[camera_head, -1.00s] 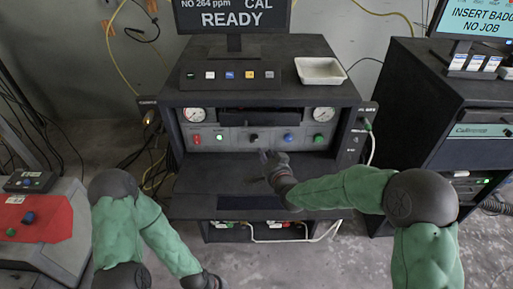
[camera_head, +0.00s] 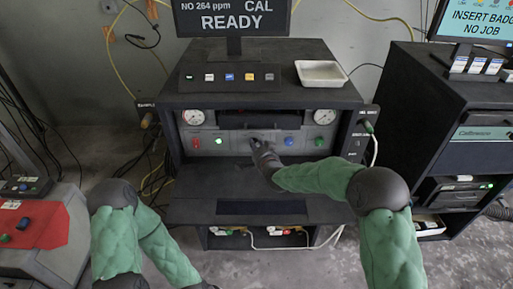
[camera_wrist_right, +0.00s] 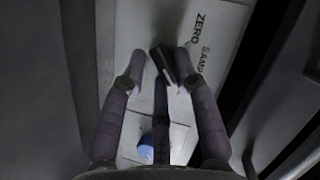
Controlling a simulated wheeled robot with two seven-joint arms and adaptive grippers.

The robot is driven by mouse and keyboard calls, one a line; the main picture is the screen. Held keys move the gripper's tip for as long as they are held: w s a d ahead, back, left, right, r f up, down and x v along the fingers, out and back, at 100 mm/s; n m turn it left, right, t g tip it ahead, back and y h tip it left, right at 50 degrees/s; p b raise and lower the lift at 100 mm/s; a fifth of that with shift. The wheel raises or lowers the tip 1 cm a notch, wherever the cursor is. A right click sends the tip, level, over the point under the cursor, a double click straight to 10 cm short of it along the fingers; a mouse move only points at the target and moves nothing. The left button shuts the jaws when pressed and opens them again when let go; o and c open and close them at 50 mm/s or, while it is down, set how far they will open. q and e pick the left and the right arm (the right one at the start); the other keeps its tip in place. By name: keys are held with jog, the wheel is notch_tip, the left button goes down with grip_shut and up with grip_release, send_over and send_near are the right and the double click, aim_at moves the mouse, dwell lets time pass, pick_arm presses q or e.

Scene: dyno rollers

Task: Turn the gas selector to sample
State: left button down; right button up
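The gas selector is a black knob on the grey front panel (camera_head: 262,153) of the dark bench. In the right wrist view the knob (camera_wrist_right: 163,65) lies between the fingertips, beside the printed words ZERO and SAMPLE, the latter partly cut off. My right gripper (camera_head: 257,144) is at the panel and mostly hides the knob in the head view. In the wrist view the right gripper (camera_wrist_right: 161,62) is open around the knob, with a gap at the left finger; contact at the right finger is unclear. Of my left gripper, only a dark part shows at the bottom edge.
A blue knob (camera_head: 289,141), a green knob (camera_head: 319,142) and a red knob (camera_head: 196,144) share the panel, with two gauges above. A monitor (camera_head: 234,19) reads CAL READY. A white tray (camera_head: 322,73) sits on top. A dark shelf juts out below.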

jog(key=shift+c, duration=0.3)
grip_shut()
jog(key=shift+r, duration=0.1)
jog(key=shift+r+n+p, duration=0.1)
jog(key=shift+n+p, duration=0.2)
jog(key=shift+p, duration=0.45)
jog(key=n+h+p, duration=0.1)
jog(key=n+p, duration=0.1)
jog(key=p, duration=0.2)
jog(key=n+h+p, duration=0.2)
jog(key=p, duration=0.3)
jog(key=n+g+h+p, duration=0.1)
jog(key=n+p, duration=0.1)
jog(key=p, duration=0.2)
jog(key=shift+a+r, duration=0.2)
jog(key=shift+a, duration=0.15)
jog(key=shift+f+h+p, duration=0.1)
jog(key=shift+h+p, duration=0.2)
jog(key=shift+p, duration=0.2)
